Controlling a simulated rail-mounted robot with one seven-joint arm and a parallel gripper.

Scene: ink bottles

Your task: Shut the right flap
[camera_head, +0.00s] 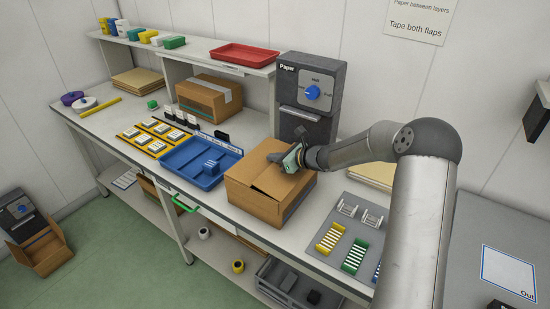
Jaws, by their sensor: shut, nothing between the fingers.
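A brown cardboard box (253,202) stands on the bench in the middle of the view. Its top is largely covered by flaps. One flap panel (278,182) shows at the front and right of the top, partly beneath my gripper; I cannot tell whether it lies fully flat. My gripper (291,162) is shut and empty, at the back right of the box top. It looks very close to the flap, but contact is unclear. The gripper and wrist hide the back right part of the top.
A blue tray (196,182) stands left of the box. A dark Paper dispenser (293,126) stands behind it. Right of it is a grey mat (328,260) with yellow and green racks. A taped carton (203,102) sits further back. My arm covers the right side.

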